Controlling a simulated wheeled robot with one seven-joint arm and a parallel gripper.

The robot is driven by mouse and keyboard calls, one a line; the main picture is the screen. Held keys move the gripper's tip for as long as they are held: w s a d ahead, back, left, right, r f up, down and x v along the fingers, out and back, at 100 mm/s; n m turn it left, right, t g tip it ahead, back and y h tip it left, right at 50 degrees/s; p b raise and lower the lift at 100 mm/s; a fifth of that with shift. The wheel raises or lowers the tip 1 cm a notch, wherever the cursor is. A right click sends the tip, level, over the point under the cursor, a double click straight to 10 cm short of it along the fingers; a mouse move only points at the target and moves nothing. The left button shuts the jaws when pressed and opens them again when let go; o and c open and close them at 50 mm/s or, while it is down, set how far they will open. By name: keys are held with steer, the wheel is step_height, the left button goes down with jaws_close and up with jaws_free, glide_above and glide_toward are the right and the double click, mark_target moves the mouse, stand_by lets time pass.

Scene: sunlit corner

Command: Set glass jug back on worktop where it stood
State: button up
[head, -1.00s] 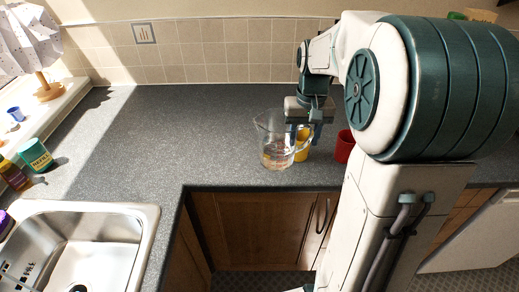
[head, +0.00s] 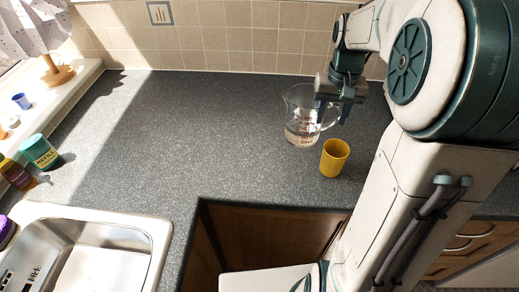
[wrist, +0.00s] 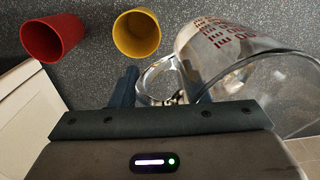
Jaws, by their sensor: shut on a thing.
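The glass jug (head: 303,128) is clear with red markings and holds some clear liquid. It is upright over the worktop (head: 190,130), behind and left of the yellow cup in the head view. My gripper (head: 334,108) is at its right side, shut on the handle. In the wrist view the jug (wrist: 225,50) fills the right side and its handle (wrist: 153,78) lies between my fingers (wrist: 158,85). I cannot tell whether the jug's base touches the worktop.
A yellow cup (head: 335,158) stands close by, nearer the front edge. A red cup (wrist: 52,37) shows beside it in the wrist view; my arm hides it in the head view. The sink (head: 90,245) is at front left. The worktop left of the jug is clear.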

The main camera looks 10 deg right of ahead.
steer(key=shift+w+a+f+p, duration=0.15)
steer(key=shift+a+f+p, duration=0.3)
steer(key=shift+a+f, duration=1.45)
steer(key=shift+w+a+f+p, duration=0.15)
steer(key=shift+a+f+p, duration=0.35)
steer(key=shift+a+f, duration=1.35)
steer(key=shift+w+a+f+p, duration=0.15)
steer(key=shift+a+f+p, duration=0.3)
steer(key=shift+a+f, duration=1.4)
steer(key=shift+a+r, duration=0.15)
steer(key=shift+a, duration=0.05)
steer(key=shift+f, duration=0.2)
steer(key=o, duration=1.3)
steer(key=shift+r, duration=0.15)
